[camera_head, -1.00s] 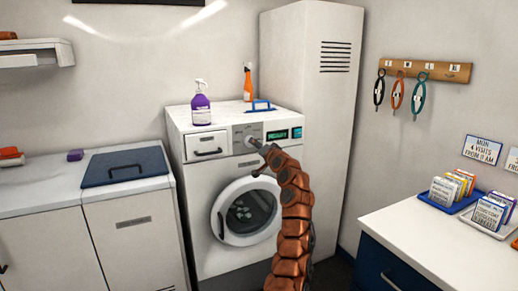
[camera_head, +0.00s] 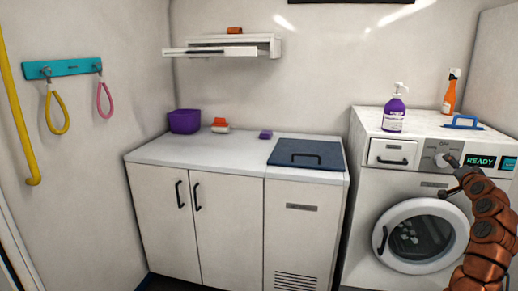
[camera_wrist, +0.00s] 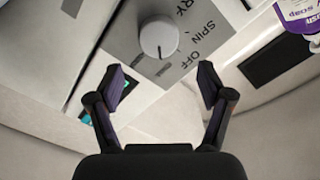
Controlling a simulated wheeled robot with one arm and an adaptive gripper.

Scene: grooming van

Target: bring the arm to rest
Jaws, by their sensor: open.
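My gripper (camera_wrist: 162,85) is open and empty in the wrist view, its two dark fingers spread apart. The white washer dial (camera_wrist: 159,37) lies beyond the fingertips, near "SPIN" and "OFF" lettering, and is not gripped. In the head view my copper segmented arm (camera_head: 487,215) rises at the right edge, with my gripper (camera_head: 449,160) close to the dial panel of the washing machine (camera_head: 365,180). The machine's display (camera_head: 481,161) reads "READY". Its round door (camera_head: 420,237) looks shut, with contents behind the glass.
Left is a counter (camera_head: 190,153) with a purple bin (camera_head: 184,121) and a blue lid (camera_head: 308,155). A shelf (camera_head: 222,48) hangs above. The floor is barely visible.

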